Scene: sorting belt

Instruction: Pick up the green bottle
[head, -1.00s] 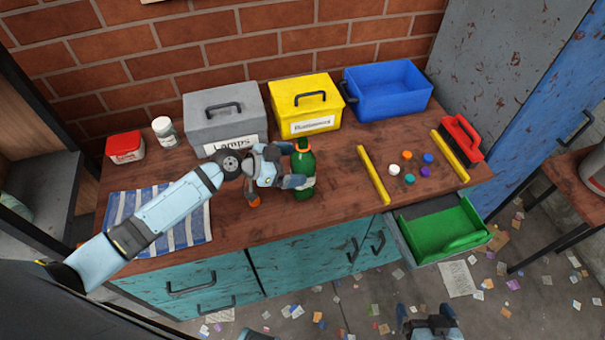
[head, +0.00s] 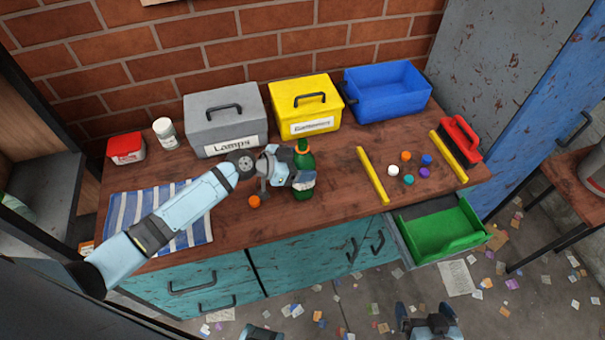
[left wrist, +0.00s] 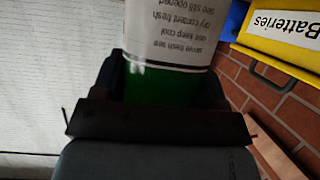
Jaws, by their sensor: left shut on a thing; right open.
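The green bottle (head: 306,162) is upright near the middle of the workbench, in front of the yellow box. My left gripper (head: 302,181) is shut on its body, reaching in from the left. In the left wrist view the bottle's white printed label (left wrist: 172,32) and green glass (left wrist: 160,85) show between the jaws. The gripper hides part of the bottle in the head view, and I cannot tell if its base is touching the bench. My right gripper (head: 424,310) is open and empty at the bottom of the head view, away from the bench.
Behind stand a grey box (head: 225,107), a yellow box (head: 308,96) and a blue bin (head: 392,84). An orange cap (head: 254,201) lies left of the bottle. A yellow bar (head: 372,175) and several coloured caps lie to the right. A green tray (head: 440,230) sits in an open drawer.

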